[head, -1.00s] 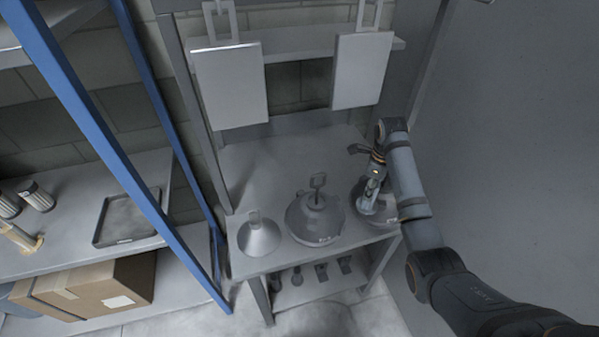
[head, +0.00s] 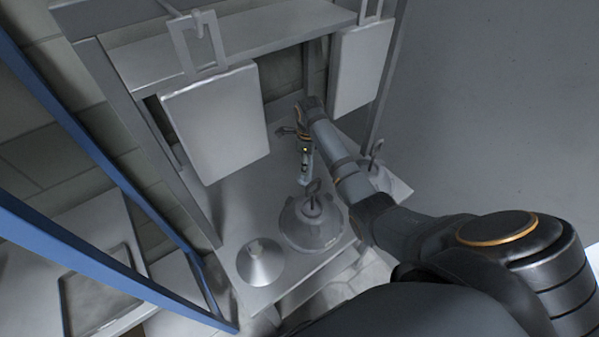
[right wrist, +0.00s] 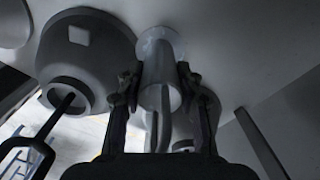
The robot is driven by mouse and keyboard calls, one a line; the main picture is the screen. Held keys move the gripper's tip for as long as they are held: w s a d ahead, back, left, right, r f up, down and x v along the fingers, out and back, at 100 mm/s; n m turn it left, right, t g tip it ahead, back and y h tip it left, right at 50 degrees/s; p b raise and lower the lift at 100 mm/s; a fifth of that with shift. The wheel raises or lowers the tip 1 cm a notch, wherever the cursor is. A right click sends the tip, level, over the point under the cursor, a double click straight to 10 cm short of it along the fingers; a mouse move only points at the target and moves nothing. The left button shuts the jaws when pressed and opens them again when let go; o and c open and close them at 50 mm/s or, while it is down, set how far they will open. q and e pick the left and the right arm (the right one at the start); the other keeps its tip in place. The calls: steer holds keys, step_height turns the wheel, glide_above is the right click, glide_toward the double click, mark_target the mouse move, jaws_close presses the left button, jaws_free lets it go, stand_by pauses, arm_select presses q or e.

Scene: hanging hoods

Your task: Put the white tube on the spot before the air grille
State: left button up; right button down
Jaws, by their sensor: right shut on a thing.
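The white tube (right wrist: 160,72) stands between the fingers of my right gripper (right wrist: 158,84) in the right wrist view, its wider end towards the pale bench surface. I cannot tell if that end touches the bench. In the head view my right gripper (head: 304,178) points down over the bench, behind the middle hood, and is shut on the tube, which I cannot pick out clearly there. I cannot make out an air grille or a marked spot. My left gripper is not in view.
The grey bench (head: 235,212) carries a large hood with a loop handle (head: 312,224), a small cone (head: 260,264) and another hood at right (head: 388,182). Two flat panels (head: 215,122) (head: 361,66) hang from the rail above. A blue shelf frame (head: 110,268) stands at left.

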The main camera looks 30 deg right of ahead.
steer(key=shift+w+a+f, duration=0.2)
steer(key=shift+w+f, duration=0.05)
steer(key=shift+f, duration=0.35)
steer(key=shift+w+a+f, duration=0.2)
steer(key=shift+w+f, duration=0.2)
steer(key=shift+f, duration=0.2)
steer(key=shift+s+d+f, duration=0.1)
steer(key=shift+f, duration=0.5)
steer(key=shift+s+d+f, duration=0.1)
steer(key=shift+f, duration=0.5)
steer(key=shift+f+p, duration=0.3)
steer(key=shift+a, duration=0.1)
steer(key=c, duration=1.3)
jaws_free()
steer(key=shift+f, duration=0.15)
steer(key=o, duration=0.4)
steer(key=shift+r, duration=0.25)
step_height(320, 180, up, 12)
steer(key=shift+f+b, duration=0.15)
steer(key=shift+b, duration=0.8)
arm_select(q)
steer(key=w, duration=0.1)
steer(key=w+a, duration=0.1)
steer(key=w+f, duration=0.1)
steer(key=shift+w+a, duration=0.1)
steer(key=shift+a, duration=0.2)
arm_select(e)
steer(key=shift+o, duration=0.6)
